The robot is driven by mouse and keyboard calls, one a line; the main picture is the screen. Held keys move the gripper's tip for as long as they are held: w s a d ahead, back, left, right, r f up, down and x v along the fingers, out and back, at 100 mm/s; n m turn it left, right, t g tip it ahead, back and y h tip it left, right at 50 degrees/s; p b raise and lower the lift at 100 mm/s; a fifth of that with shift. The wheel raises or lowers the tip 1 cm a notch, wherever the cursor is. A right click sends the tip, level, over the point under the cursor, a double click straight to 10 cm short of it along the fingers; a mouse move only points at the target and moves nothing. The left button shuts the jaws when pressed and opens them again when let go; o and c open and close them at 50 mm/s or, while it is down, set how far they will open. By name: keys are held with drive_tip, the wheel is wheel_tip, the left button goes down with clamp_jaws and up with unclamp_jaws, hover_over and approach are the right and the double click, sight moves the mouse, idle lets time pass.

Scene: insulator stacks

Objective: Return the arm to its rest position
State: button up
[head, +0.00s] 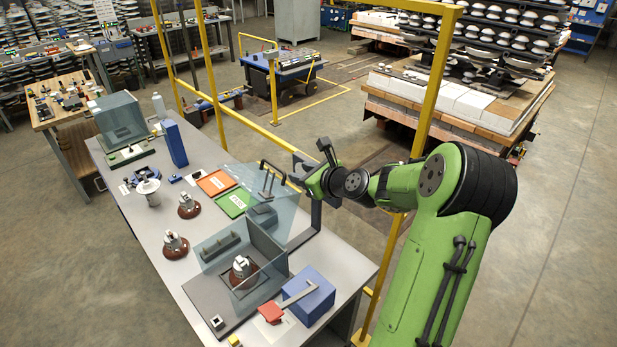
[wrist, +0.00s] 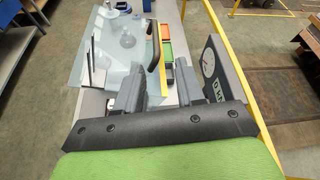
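My green arm (head: 440,230) reaches in from the right, raised over the right edge of the grey table (head: 140,200). My gripper (head: 296,177) is by the black handle (head: 272,173) of a raised clear cover (head: 258,190). In the wrist view the two fingers of my gripper (wrist: 157,88) stand apart with an empty gap between them. The handle (wrist: 154,52) shows just beyond the fingertips, and the clear cover (wrist: 110,55) lies to its left. I cannot tell exactly how far the handle is from the fingers.
Brown insulators (head: 175,245) stand on the table; another (head: 241,268) sits in the clear-walled fixture (head: 225,303). A blue box (head: 308,296), an orange tray (head: 217,183) and a green tray (head: 234,203) are nearby. A yellow frame post (head: 432,90) stands close behind my arm.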

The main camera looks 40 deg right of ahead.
drive_tip(key=v, duration=0.2)
drive_tip(key=shift+s+r, duration=0.15)
drive_tip(key=shift+s, duration=0.05)
drive_tip(key=s+a+f+n+g+b, duration=0.1)
drive_tip(key=s+a+n+g+b, duration=0.15)
drive_tip(key=a+n, duration=0.6)
drive_tip(key=s+a+f+n+g+b, duration=0.1)
drive_tip(key=s+a+n+g, duration=0.25)
drive_tip(key=a+n, duration=0.5)
drive_tip(key=s+a+n+g+b, duration=0.1)
drive_tip(key=s+a+n, duration=0.1)
drive_tip(key=s+n, duration=0.6)
drive_tip(key=s+a+n+g+h+b, duration=0.1)
drive_tip(key=s+a+n, duration=0.2)
drive_tip(key=s+n, duration=0.5)
drive_tip(key=s, duration=0.5)
drive_tip(key=shift+s+a+b, duration=0.25)
drive_tip(key=shift+b, duration=0.15)
